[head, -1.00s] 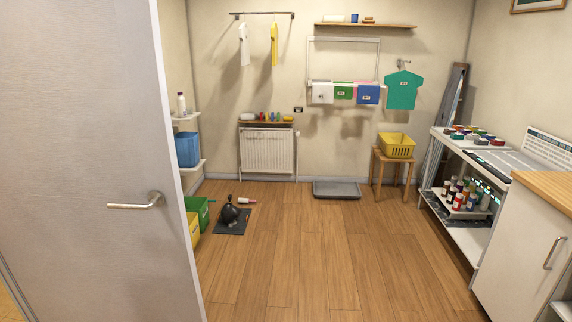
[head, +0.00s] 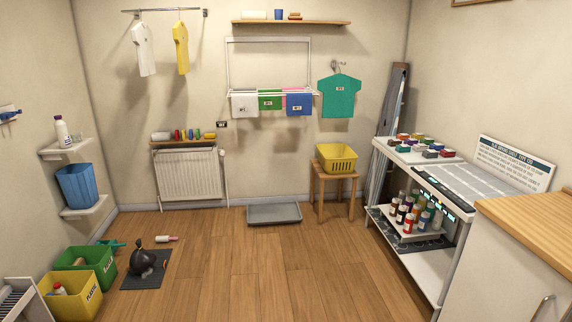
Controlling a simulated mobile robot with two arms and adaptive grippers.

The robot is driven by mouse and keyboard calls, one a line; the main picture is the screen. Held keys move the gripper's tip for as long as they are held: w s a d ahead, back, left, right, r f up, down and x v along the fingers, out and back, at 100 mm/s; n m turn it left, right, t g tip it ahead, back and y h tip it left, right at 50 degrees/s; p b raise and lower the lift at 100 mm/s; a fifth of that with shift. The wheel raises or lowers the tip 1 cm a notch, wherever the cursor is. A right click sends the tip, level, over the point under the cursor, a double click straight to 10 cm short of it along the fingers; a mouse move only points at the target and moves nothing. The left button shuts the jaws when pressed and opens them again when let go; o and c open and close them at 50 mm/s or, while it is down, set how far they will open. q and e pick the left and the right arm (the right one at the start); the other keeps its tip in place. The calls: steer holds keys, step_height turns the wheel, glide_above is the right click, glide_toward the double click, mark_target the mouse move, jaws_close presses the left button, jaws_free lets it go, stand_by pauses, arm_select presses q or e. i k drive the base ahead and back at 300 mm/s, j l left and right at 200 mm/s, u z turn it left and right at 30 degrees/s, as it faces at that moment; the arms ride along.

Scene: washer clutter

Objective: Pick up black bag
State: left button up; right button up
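The black bag (head: 143,261) is a small dark tied bag with a knotted top. It sits upright on a dark grey mat (head: 146,282) on the wooden floor, at the lower left of the head view, beside the green bin. Neither of my grippers shows in the head view.
A green bin (head: 98,260) and a yellow bin (head: 86,297) stand left of the mat. A small bottle-like item (head: 167,239) lies behind it. A grey tray (head: 274,214) lies by the back wall. A white shelf cart (head: 428,262) stands right. The middle floor is clear.

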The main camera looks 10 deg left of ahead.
mark_target(141, 259)
steer(key=i+j+u, duration=0.2)
steer(key=i, duration=0.35)
steer(key=i+l+u, duration=0.2)
steer(key=i, duration=0.3)
steer(key=i+u, duration=0.25)
steer(key=i, duration=0.3)
steer(key=i+l+u, duration=0.2)
steer(key=i, duration=0.35)
